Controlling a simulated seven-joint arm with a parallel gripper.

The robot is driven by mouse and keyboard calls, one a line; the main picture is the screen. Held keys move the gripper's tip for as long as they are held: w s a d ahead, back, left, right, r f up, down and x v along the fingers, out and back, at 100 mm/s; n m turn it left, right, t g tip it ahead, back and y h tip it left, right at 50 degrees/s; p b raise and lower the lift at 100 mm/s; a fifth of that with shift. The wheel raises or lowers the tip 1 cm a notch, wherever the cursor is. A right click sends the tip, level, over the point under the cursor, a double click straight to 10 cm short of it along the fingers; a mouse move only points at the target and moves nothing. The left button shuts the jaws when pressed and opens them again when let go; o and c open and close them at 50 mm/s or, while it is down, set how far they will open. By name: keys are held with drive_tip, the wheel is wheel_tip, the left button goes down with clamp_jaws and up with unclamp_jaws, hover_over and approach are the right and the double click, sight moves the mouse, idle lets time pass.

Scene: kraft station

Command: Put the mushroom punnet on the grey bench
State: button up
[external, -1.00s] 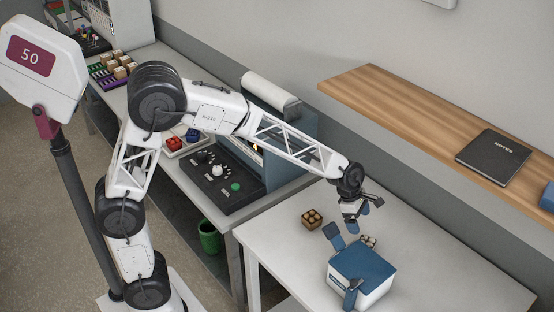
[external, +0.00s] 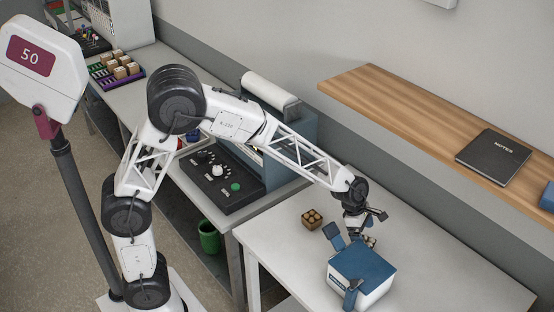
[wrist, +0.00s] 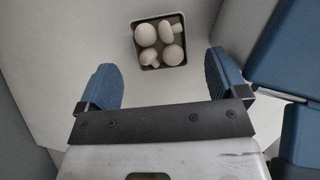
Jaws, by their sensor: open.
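The mushroom punnet is a small dark tray of white mushrooms (wrist: 160,42), sitting on the white table ahead of my fingers in the wrist view. In the external view the punnet (external: 370,241) is partly hidden by my gripper and the blue-lidded box. My gripper (wrist: 164,82) is open and empty, its two blue fingers spread apart, just above and short of the punnet. In the external view my gripper (external: 357,232) is low over the table behind the box. A long light-grey bench (external: 150,121) runs along the wall; I cannot tell for sure that it is the grey bench.
A brown punnet (external: 312,219) is to the left on the white table (external: 450,275). A control console (external: 218,180) is on the long bench. A wooden shelf (external: 410,115) overhangs behind.

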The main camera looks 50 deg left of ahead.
sight(366, 241)
drive_tip(key=shift+x, duration=2.8)
drive_tip(key=shift+c, duration=0.3)
drive_tip(key=c, duration=1)
drive_tip(key=shift+r, duration=0.2)
wheel_tip(366, 241, up, 10)
drive_tip(key=shift+f, duration=0.15)
drive_tip(key=shift+d, duration=0.1)
